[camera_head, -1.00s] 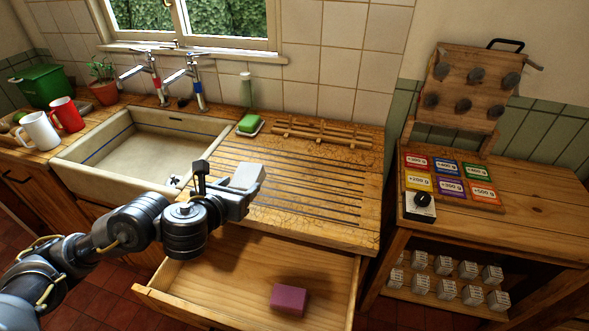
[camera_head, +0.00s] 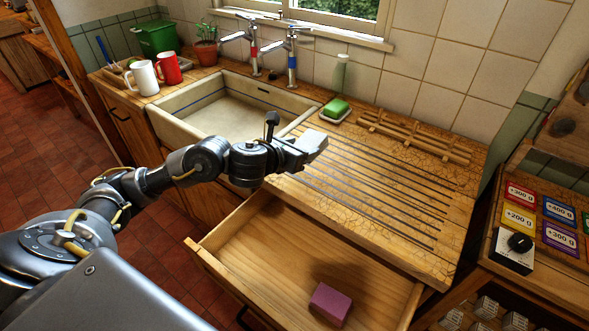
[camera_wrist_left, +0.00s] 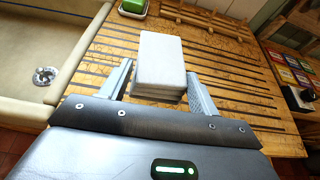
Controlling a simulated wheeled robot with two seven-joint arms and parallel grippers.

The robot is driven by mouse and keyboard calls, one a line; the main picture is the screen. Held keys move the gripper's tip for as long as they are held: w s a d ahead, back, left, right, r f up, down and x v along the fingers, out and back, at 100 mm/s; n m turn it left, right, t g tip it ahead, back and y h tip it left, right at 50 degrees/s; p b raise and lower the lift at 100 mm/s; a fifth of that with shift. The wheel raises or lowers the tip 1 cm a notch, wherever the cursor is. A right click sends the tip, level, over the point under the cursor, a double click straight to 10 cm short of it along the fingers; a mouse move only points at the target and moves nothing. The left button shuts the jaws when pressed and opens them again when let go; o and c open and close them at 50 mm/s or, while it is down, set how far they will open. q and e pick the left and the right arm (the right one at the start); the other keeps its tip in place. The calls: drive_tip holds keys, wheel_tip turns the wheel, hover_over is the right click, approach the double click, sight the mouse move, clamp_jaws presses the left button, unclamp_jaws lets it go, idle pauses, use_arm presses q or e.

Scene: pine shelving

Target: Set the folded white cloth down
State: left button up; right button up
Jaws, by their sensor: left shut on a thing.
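The folded white cloth (camera_head: 314,145) is a small pale block held over the sink-side part of the grooved wooden draining board (camera_head: 345,229). My left gripper (camera_head: 301,152) is shut on it. In the left wrist view the cloth (camera_wrist_left: 160,62) sits between the two fingers of the left gripper (camera_wrist_left: 160,88), with layered edges showing at its near end. The board's grooves run beneath it. I cannot tell whether the cloth touches the board. My right gripper is not in view.
An open drawer (camera_head: 262,238) below the board holds a purple block (camera_head: 331,304). The sink (camera_head: 221,107) with taps lies left. A green soap on a dish (camera_head: 336,109) and a wooden rack (camera_head: 414,135) stand behind. The board's middle and right are clear.

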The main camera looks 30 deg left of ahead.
use_arm(q)
drive_tip(key=a+f, duration=0.1)
drive_tip(key=w+a+f+b, duration=0.1)
drive_tip(key=f, duration=0.1)
drive_tip(key=w+f, duration=0.1)
drive_tip(key=shift+a+f, duration=0.15)
drive_tip(key=shift+a, duration=0.25)
drive_tip(key=shift+w+a+f, duration=0.2)
drive_tip(key=shift+a+f, duration=0.05)
drive_tip(key=shift+w+a+f, duration=0.1)
drive_tip(key=shift+f, duration=0.2)
drive_tip(key=f, duration=0.3)
drive_tip(key=shift+w+a+f, duration=0.15)
drive_tip(key=shift+a+f, duration=0.1)
drive_tip(key=shift+f+b, duration=0.15)
drive_tip(key=shift+b, duration=0.2)
drive_tip(key=o, duration=1)
drive_tip(key=shift+c, duration=0.2)
